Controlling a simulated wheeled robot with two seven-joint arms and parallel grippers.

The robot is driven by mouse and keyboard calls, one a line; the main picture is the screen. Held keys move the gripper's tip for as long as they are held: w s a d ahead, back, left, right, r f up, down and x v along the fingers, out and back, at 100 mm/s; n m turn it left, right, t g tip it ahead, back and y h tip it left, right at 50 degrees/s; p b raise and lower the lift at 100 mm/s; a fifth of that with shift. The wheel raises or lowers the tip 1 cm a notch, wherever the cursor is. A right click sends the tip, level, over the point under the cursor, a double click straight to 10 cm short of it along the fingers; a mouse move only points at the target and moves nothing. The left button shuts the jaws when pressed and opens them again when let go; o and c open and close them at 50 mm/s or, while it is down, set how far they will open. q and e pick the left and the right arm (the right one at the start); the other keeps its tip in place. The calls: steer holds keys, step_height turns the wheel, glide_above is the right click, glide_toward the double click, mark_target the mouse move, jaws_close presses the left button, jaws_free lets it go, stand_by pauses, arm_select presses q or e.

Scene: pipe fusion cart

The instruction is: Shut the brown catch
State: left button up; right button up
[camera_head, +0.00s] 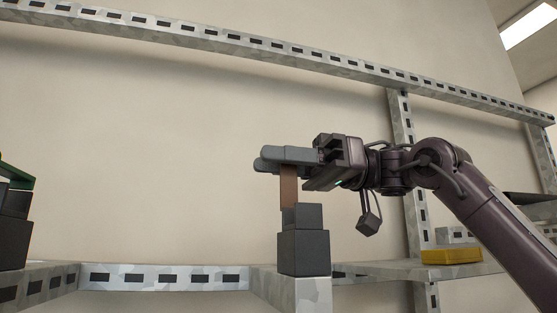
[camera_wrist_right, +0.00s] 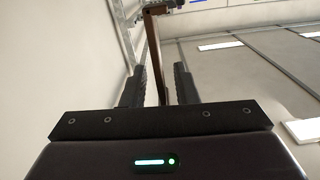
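The brown catch (camera_head: 289,187) is a flat bar standing upright from a dark grey stepped block (camera_head: 303,247) on the metal frame. My right gripper (camera_head: 285,156) reaches in from the right at the height of the bar's upper end, and its fingers hide the top of the bar in the head view. In the right wrist view the brown bar (camera_wrist_right: 155,48) runs between the two dark fingers of my right gripper (camera_wrist_right: 158,85). There is a gap on each side, so the gripper looks open around the bar. My left gripper is not in view.
A green piece (camera_head: 20,177) sits on another dark block (camera_head: 14,238) at the left edge. A slotted metal rail (camera_head: 165,278) runs between the blocks. A yellow block (camera_head: 452,256) lies at the right, below my forearm. The space left of my fingers is clear.

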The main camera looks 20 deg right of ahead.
steer(key=shift+d, duration=0.1)
steer(key=shift+c, duration=1.3)
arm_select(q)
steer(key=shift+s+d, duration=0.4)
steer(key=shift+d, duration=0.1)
arm_select(e)
jaws_close()
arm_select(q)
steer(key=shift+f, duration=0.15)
